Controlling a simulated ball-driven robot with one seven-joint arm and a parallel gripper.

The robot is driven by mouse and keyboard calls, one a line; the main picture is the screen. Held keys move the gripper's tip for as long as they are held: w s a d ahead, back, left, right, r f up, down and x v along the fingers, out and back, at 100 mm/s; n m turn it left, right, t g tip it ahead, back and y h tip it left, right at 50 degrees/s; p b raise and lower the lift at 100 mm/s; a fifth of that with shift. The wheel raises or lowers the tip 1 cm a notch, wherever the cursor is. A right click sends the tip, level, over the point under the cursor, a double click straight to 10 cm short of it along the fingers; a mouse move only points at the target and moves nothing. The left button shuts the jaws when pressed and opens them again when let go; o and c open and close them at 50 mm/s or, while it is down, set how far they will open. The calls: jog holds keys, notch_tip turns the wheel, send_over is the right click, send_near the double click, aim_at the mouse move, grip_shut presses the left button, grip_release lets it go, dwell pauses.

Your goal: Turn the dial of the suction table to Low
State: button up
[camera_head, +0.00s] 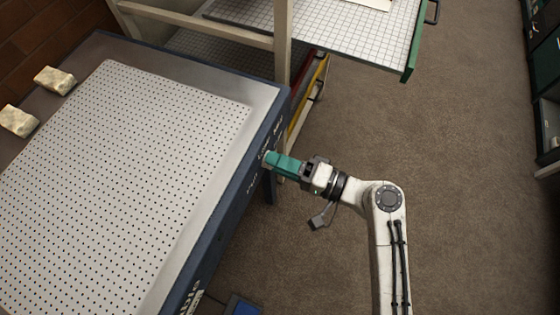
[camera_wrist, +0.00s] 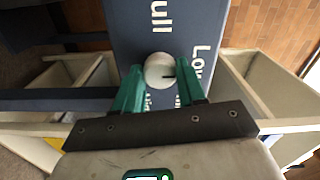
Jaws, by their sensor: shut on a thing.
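The suction table (camera_head: 120,150) has a pale perforated top and a blue front panel at the left in the head view. Its round white dial (camera_wrist: 155,63) sits on the blue panel (camera_wrist: 125,25) in the wrist view. A short dark mark on the dial points right, roughly toward the word Low (camera_wrist: 199,64). The word Full (camera_wrist: 161,16) is above the dial in that view, and lettering below is partly hidden. My gripper (camera_head: 270,160) has teal fingers and reaches the panel from the right. In the wrist view, its fingers (camera_wrist: 162,78) are shut on the dial.
Two pale blocks (camera_head: 55,80) (camera_head: 18,121) lie on the table's far left edge. A shelf unit with a pulled-out, grid-lined drawer (camera_head: 340,30) stands behind. Dark cabinets (camera_head: 545,60) line the right edge. The brown carpet (camera_head: 450,150) between is clear.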

jog(key=shift+s+f, duration=0.1)
jog(key=o, duration=1.1)
jog(key=shift+d, duration=0.1)
jog(key=v, duration=1)
jog(key=shift+s+d, duration=0.1)
jog(key=shift+d, duration=0.2)
